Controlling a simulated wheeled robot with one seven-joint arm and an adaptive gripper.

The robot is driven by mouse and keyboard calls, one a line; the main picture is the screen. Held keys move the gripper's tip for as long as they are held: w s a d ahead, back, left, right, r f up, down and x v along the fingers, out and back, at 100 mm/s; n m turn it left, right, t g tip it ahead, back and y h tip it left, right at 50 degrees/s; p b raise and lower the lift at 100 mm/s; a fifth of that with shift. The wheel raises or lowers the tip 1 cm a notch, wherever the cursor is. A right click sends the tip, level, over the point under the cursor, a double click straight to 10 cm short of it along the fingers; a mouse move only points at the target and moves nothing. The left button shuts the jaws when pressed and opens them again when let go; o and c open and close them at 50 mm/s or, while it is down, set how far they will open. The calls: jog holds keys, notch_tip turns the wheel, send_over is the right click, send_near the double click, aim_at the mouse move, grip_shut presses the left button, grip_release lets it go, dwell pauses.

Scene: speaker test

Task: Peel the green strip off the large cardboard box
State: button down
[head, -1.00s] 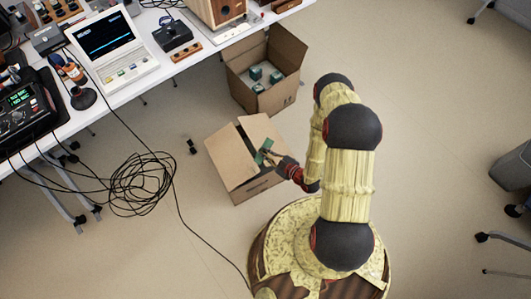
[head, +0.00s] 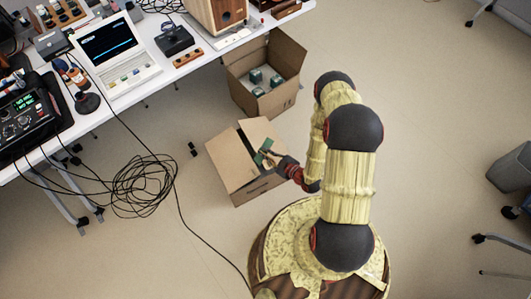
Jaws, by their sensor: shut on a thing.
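My gripper (head: 267,155) reaches in from the right and is shut on the green strip, low at the box. The fingers are small in this view and cover part of the strip. How much of the strip touches the cardboard cannot be told.
A second open cardboard box (head: 252,103) with several dark green blocks stands behind, by the white table (head: 135,97). A tangle of black cable (head: 142,186) lies on the floor to the left. The floor on the right is mostly clear.

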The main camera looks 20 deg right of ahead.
jog(key=shift+r+p, duration=1.5)
jog(key=shift+r, duration=0.85)
